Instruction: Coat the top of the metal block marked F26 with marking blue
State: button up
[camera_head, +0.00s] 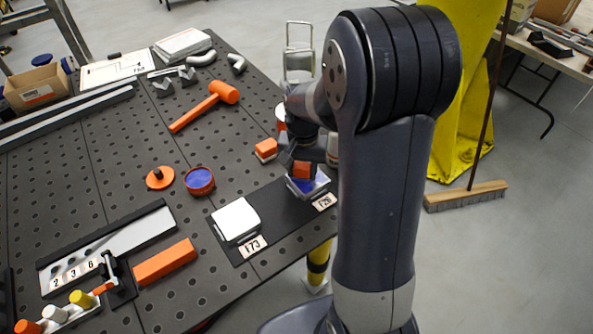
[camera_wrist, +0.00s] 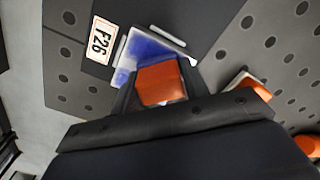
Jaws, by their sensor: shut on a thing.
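The metal block marked F26 (camera_head: 308,187) sits on a dark mat near the table's right edge. In the wrist view its top (camera_wrist: 148,46) shows blue over much of the visible area, with paler edges. Its F26 tag (camera_wrist: 101,40) lies beside it. My gripper (camera_head: 302,160) is shut on an orange applicator (camera_wrist: 160,84) over the block. The applicator and fingers hide part of the top; I cannot tell whether the applicator's underside touches it. An open orange pot of marking blue (camera_head: 200,181) stands left of the mat.
A second block (camera_head: 237,218), bare on top, sits on the mat with its own tag. An orange lid (camera_head: 160,178), an orange mallet (camera_head: 205,105) and a small orange-topped piece (camera_head: 266,149) lie on the perforated table. An orange bar (camera_head: 164,262) lies toward the front.

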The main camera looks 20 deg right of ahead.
jog(key=shift+w+d+f, duration=0.1)
jog(key=shift+w+d, duration=0.2)
jog(key=shift+d, duration=0.7)
jog(key=shift+w+d+f, duration=0.1)
jog(key=shift+w+d, duration=0.25)
jog(key=shift+d, duration=0.6)
jog(key=shift+w+d, duration=0.3)
jog(key=shift+d, duration=0.7)
jog(key=shift+w+a+r+p, duration=0.1)
jog(key=shift+w+a+p, duration=0.05)
jog(key=shift+w+p, duration=0.3)
jog(key=shift+s+a+r, duration=0.1)
jog(key=shift+s+a, duration=0.1)
jog(key=shift+a, duration=0.55)
jog(key=shift+s+a, duration=0.15)
jog(key=shift+a, duration=0.6)
jog(key=shift+s+a+f+b, duration=0.15)
jog(key=shift+s+a, duration=0.2)
jog(key=shift+a, duration=0.65)
jog(key=shift+s+a+b, duration=0.15)
jog(key=shift+s+a, duration=0.2)
jog(key=shift+a, duration=0.65)
jog(key=shift+s+a+f+b, duration=0.15)
jog(key=shift+s+a, duration=0.2)
jog(key=shift+a, duration=0.65)
jog(key=shift+r, duration=0.1)
notch_tip(320, 180, up, 6)
jog(key=p, duration=0.4)
jog(key=shift+p, duration=0.35)
jog(key=shift+r, duration=0.1)
